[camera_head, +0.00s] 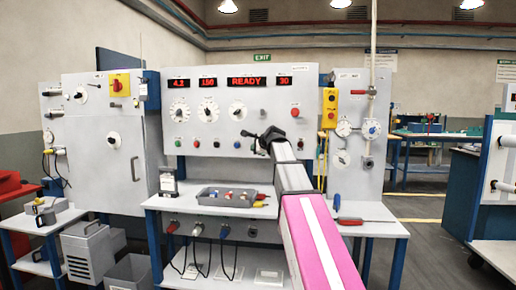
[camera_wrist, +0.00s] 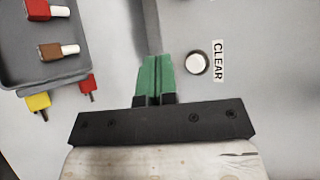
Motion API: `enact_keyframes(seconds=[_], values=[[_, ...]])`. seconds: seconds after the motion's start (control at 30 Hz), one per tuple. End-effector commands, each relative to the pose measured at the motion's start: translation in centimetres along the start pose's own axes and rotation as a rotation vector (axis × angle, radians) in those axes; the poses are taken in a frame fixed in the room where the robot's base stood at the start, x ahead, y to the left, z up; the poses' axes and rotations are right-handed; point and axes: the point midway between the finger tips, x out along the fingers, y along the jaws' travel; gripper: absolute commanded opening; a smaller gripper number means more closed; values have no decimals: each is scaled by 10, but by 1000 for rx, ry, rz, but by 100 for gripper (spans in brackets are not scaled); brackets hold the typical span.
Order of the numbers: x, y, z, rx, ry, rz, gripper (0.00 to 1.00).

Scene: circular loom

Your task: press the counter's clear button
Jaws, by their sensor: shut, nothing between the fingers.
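In the wrist view, the counter's clear button (camera_wrist: 197,63) is a round white button on a pale grey panel. A label reading CLEAR (camera_wrist: 218,60) stands to its right, with its letters turned sideways. My gripper (camera_wrist: 153,62) has its green fingers together with nothing between them. In that picture the fingertips are left of the button and apart from it. In the head view my gripper (camera_head: 266,137) is dark and small in front of the main panel's lower right part. I cannot make out the clear button there.
The main panel (camera_head: 215,105) has lit red displays (camera_head: 246,82), dials and a red button (camera_head: 295,112). A grey tray (camera_wrist: 60,73) with coloured plugs (camera_wrist: 50,51) lies left of my fingers; the tray also shows in the head view (camera_head: 208,201). A yellow box (camera_head: 329,108) hangs at right.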

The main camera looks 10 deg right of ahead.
Motion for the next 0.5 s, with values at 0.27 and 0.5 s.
enact_keyframes(seconds=[0.27,0.5], values=[[26,-19,-18,2,-1,1,0],[33,-24,-23,0,-1,1,0]])
